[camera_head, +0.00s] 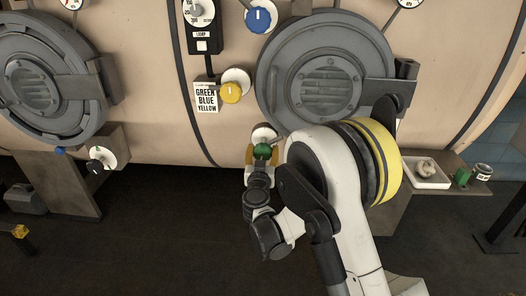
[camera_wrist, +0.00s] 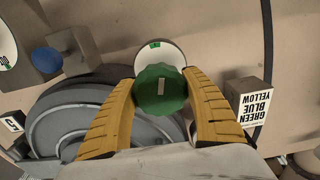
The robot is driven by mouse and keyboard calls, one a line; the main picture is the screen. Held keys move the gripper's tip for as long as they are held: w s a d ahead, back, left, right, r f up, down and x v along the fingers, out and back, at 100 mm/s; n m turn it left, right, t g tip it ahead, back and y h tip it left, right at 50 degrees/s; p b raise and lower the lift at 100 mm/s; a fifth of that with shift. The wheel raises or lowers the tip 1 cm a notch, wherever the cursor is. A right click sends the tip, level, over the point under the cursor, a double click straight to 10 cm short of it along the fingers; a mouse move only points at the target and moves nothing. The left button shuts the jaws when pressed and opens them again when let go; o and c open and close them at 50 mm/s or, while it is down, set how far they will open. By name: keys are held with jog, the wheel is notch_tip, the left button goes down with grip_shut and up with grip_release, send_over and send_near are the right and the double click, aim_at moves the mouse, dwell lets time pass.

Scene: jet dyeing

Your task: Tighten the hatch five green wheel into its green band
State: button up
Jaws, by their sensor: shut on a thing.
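The green wheel (camera_head: 262,151) is at the front of its white dial (camera_head: 264,133), below and left of the right-hand round hatch (camera_head: 325,72). In the wrist view the green wheel (camera_wrist: 148,98) has a short pale mark at its middle. A small green band (camera_wrist: 155,44) shows on the upper rim of the white dial (camera_wrist: 172,54); the lower part of the dial is hidden by the wheel. The pale mark points nearly along the picture's vertical, close to the band's direction. My gripper (camera_wrist: 160,92) is shut on the wheel, with one yellow finger on each side.
A sign reading green, blue, yellow (camera_head: 207,97) hangs beside a yellow knob (camera_head: 231,92). A blue knob (camera_head: 260,17) is above. The floor below is mostly clear.

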jog(key=shift+n, duration=1.4)
jog(key=o, duration=1.2)
jog(key=s, duration=0.7)
jog(key=shift+s+a, duration=0.1)
jog(key=shift+s, duration=0.2)
jog(key=shift+r, duration=0.1)
